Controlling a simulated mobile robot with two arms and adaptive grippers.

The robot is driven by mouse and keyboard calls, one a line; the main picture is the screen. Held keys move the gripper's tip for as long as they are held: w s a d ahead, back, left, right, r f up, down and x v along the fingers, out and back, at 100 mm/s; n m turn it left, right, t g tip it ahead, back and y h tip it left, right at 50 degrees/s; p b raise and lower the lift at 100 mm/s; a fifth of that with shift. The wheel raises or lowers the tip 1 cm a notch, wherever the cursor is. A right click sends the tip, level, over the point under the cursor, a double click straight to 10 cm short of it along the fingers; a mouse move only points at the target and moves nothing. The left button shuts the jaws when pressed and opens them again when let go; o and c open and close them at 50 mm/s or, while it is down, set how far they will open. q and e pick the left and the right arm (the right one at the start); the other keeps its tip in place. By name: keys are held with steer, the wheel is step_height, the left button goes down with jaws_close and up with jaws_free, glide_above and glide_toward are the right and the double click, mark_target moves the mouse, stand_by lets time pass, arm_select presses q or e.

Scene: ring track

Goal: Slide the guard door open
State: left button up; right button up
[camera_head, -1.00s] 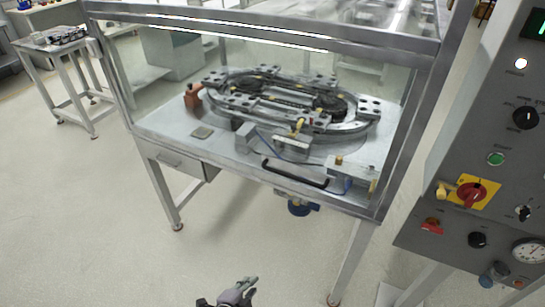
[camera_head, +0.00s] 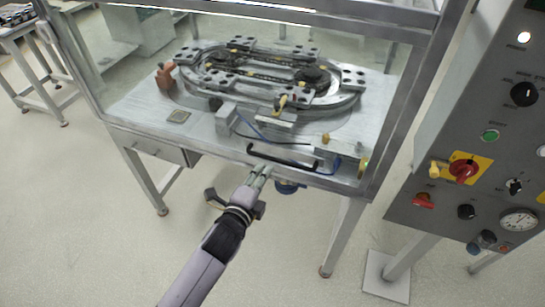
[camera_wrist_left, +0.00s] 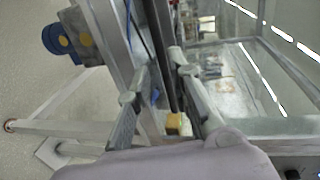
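The guard door is the clear front panel (camera_head: 225,70) of the metal-framed enclosure, with a long black handle (camera_head: 283,158) along its lower edge. My left gripper (camera_head: 261,172) reaches up from the front, with its fingertips just below the left part of the handle. In the left wrist view its two fingers (camera_wrist_left: 157,68) are apart, with a dark bar, likely the handle, running between or just beyond the tips. I cannot tell whether they touch it. My right gripper is out of view.
Inside the enclosure is an oval ring track (camera_head: 270,78) on a metal table. A grey control panel (camera_head: 470,130) with knobs and a red switch stands at the right. A side table (camera_head: 30,75) is at the far left. The floor in front is clear.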

mark_target(273, 159)
arm_select(q)
steer(key=x, duration=0.8)
steer(key=shift+w, duration=0.15)
steer(key=shift+c, duration=0.4)
jaws_close()
